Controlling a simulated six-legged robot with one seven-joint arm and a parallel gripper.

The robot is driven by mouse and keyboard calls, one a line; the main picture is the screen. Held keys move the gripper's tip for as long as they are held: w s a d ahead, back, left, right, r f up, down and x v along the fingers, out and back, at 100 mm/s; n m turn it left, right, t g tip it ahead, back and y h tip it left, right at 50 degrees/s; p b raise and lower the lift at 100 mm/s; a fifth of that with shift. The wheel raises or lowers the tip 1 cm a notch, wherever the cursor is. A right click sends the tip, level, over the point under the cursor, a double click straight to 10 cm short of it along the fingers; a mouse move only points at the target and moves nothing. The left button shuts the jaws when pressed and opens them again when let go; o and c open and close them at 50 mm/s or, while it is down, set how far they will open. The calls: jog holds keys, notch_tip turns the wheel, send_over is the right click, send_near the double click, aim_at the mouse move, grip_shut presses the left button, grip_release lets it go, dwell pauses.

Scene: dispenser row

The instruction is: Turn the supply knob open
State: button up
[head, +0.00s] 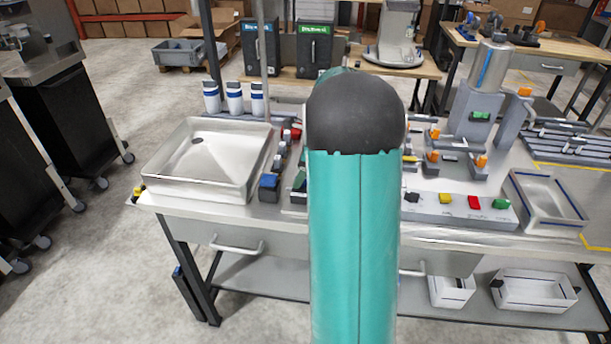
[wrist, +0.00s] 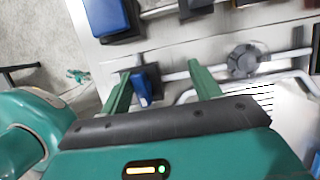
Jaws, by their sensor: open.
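My gripper (wrist: 160,74) is open in the wrist view, its two green fingers apart over the tabletop fittings. A small blue handle on a dark mount (wrist: 142,88) shows between the fingers, close to the left one; I see no grip on it. A round grey knob-like part (wrist: 245,61) sits on a pipe to the right of the right finger. I cannot tell for certain which of these is the supply knob. In the head view my teal arm hides the gripper and the bench middle.
A steel sink tray (head: 165,187) stands left on the bench, with a blue block (head: 268,188) beside it. A panel of coloured buttons (head: 430,210) and a shallow tray (head: 515,198) are at the right. White-and-blue bottles (head: 234,97) stand behind.

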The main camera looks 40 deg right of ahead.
jog(key=o, duration=0.4)
jog(key=shift+w+a+f, duration=0.3)
jog(key=shift+a+f, duration=0.1)
jog(key=shift+f, duration=0.1)
jog(key=shift+w+a+f, duration=0.25)
jog(key=shift+a+f, duration=0.1)
jog(key=shift+f, duration=0.1)
jog(key=s+r, duration=0.2)
jog(key=s, duration=0.1)
jog(key=shift+a, duration=0.4)
grip_shut()
jog(key=shift+w+d+y, duration=0.1)
jog(key=shift+d+y, duration=0.1)
jog(key=shift+y, duration=0.1)
jog(key=shift+s+d+r, duration=0.2)
jog(key=shift+s+d, duration=0.1)
jog(key=shift+s, duration=0.3)
